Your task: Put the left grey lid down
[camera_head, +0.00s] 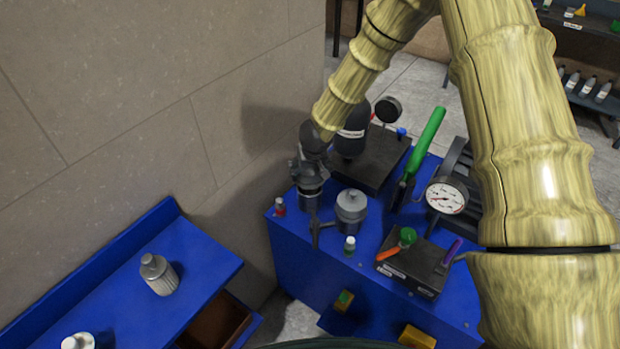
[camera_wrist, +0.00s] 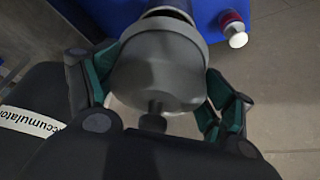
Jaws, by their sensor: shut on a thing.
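My gripper (camera_head: 309,168) is above the left grey pot on the blue bench top. It is shut on the left grey lid, a round grey cover; the lid (camera_wrist: 160,72) fills the space between the fingers in the wrist view, its small knob pointing toward the camera. The left grey pot (camera_head: 310,200) stands directly below, and part of it (camera_wrist: 168,13) shows past the lid's edge. I cannot tell whether the lid touches its rim. A second grey pot (camera_head: 350,213) with its own lid (camera_head: 351,197) stands to the right.
A small red-marked bottle (camera_head: 279,207) stands left of the left pot. A black accumulator (camera_head: 350,140) is close behind my gripper. The wall is close on the left.

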